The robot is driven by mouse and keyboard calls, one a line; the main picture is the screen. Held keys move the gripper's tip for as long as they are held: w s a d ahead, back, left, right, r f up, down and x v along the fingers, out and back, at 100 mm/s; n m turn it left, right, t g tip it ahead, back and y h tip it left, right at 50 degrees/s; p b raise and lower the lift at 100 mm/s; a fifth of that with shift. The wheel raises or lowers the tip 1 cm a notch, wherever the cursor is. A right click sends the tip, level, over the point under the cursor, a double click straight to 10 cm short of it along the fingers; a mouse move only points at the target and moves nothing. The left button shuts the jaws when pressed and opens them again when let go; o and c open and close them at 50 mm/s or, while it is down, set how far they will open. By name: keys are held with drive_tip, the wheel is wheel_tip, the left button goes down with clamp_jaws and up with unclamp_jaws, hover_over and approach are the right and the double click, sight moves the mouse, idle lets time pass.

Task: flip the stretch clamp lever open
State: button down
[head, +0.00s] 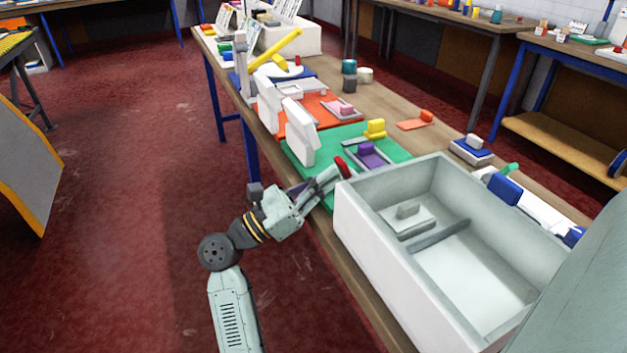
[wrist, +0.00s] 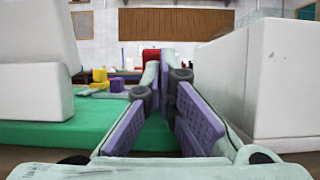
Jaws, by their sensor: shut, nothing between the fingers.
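My gripper (head: 330,174) reaches over the near edge of the green board (head: 313,151), beside the white tub; its fingers are shut and empty. A red knob-like piece (head: 342,168) is right at the fingertips. In the wrist view the red piece (wrist: 151,55) shows just beyond the tips of my gripper (wrist: 158,72); I cannot tell whether they touch. It looks like the end of a lever, but the rest of it is hidden by my fingers. A purple block (head: 367,153) on a grey-framed base and a yellow block (head: 375,129) stand on the green board beyond.
The white tub (head: 370,240) stands close to the right of my gripper. An upright white block (head: 300,131) stands to its left, with another (head: 267,100) behind it.

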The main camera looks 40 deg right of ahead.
sight(337, 162)
drive_tip(key=shift+d+r+y+p, duration=0.15)
drive_tip(key=shift+r+y+p, duration=0.2)
drive_tip(key=shift+y+p, duration=0.35)
idle(0.4)
drive_tip(key=shift+d+r+y+p, duration=0.1)
drive_tip(key=shift+r+y+p, duration=0.2)
drive_tip(key=shift+p, duration=0.05)
drive_tip(key=shift+s+d+r+t+y+p, duration=0.1)
drive_tip(key=shift+d+r+t+y+p, duration=0.15)
drive_tip(key=shift+y+p, duration=0.25)
drive_tip(key=shift+d+r+t+y+p, duration=0.1)
drive_tip(key=shift+r+t+y+p, duration=0.2)
drive_tip(key=shift+y, duration=0.2)
drive_tip(key=shift+s+d+r+y, duration=0.1)
drive_tip(key=shift+d+y, duration=0.2)
drive_tip(key=shift+y, duration=0.6)
drive_tip(key=shift+s+d, duration=0.1)
drive_tip(key=shift+d, duration=0.3)
drive_tip(key=shift+a+r, duration=0.1)
